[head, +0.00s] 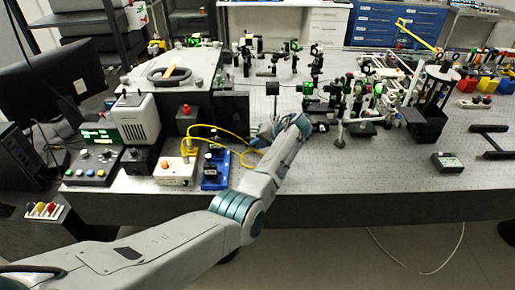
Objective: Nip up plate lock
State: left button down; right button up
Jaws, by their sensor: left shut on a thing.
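My left arm reaches in from the bottom left across the bench front. My left gripper (264,132) is low over the bench top, just right of the yellow cable. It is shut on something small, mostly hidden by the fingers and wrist. A black block on a thin stem (272,89) shows just above the fingertips; I cannot tell whether it is held or stands behind. I cannot make out the plate lock for certain, nor whether it is what the fingers hold. My right gripper is not in view.
A blue mount (215,168) and a white box (177,170) sit left of my wrist, with a yellow cable (228,133) looping close by. Crowded optics (360,95) stand to the right. A small black box (447,162) lies at the front right, with clear bench around it.

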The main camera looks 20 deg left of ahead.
pick_arm(q)
jog(key=shift+y, duration=0.3)
jog(key=c, duration=1.4)
grip_release()
jog(key=shift+d, duration=0.1)
